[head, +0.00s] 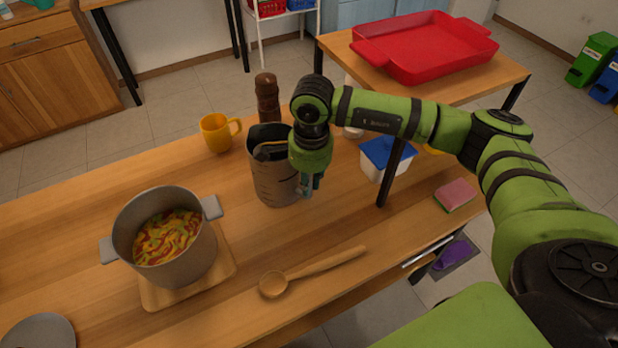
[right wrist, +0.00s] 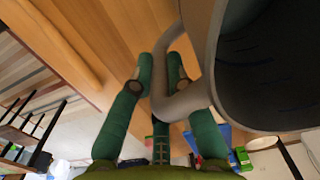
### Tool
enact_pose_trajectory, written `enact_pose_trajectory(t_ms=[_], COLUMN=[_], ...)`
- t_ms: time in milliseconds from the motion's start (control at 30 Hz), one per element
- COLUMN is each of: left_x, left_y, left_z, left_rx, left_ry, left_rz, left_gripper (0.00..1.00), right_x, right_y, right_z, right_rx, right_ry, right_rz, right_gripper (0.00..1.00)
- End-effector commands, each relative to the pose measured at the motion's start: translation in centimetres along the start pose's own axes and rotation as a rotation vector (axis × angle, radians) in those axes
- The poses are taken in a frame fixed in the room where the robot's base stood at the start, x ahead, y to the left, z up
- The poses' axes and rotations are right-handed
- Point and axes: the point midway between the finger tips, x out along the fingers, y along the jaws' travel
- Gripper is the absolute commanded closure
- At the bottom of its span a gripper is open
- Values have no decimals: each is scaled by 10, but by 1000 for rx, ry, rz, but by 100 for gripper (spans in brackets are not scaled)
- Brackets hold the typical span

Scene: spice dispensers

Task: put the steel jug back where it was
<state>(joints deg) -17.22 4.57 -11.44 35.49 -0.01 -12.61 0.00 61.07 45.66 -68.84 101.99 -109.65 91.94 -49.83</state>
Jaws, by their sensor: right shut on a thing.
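The steel jug (head: 270,180) is a grey, open-topped vessel with measuring marks on its side. It is at the middle of the wooden table, close to upright; I cannot tell whether its base touches the wood. My right gripper (head: 309,186) is at the jug's right side, shut on its handle. In the right wrist view the jug (right wrist: 213,50) fills the upper right, and its curved handle (right wrist: 185,103) passes between the fingers of the gripper (right wrist: 161,75). The dark inside of the jug shows there. My left gripper is not in view.
A brown pepper mill (head: 267,98) and a yellow mug (head: 217,133) stand just behind the jug. A blue-lidded tub (head: 372,168) is to its right. A pot of food (head: 185,262) on a board, a wooden spoon (head: 310,272) and a sponge (head: 455,194) are around it.

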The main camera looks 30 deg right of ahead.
Motion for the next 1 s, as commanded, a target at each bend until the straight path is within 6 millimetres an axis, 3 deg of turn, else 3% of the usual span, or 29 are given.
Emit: enact_pose_trajectory(t_ms=[200,233,267,300,733,1000], left_x=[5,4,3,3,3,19], left_y=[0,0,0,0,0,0], left_z=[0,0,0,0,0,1], left_rx=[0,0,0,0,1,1], left_ry=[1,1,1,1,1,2], left_rz=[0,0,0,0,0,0], left_gripper=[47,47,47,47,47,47], right_x=[2,2,2,2,-7,-62], right_y=[-1,0,0,0,-1,-2], right_z=[0,0,0,0,0,0], right_rx=[0,0,0,0,0,0], right_ry=[-1,0,0,0,-1,0], right_rz=[-5,0,0,0,-4,-8], right_gripper=[100,75,63,60,60,60])
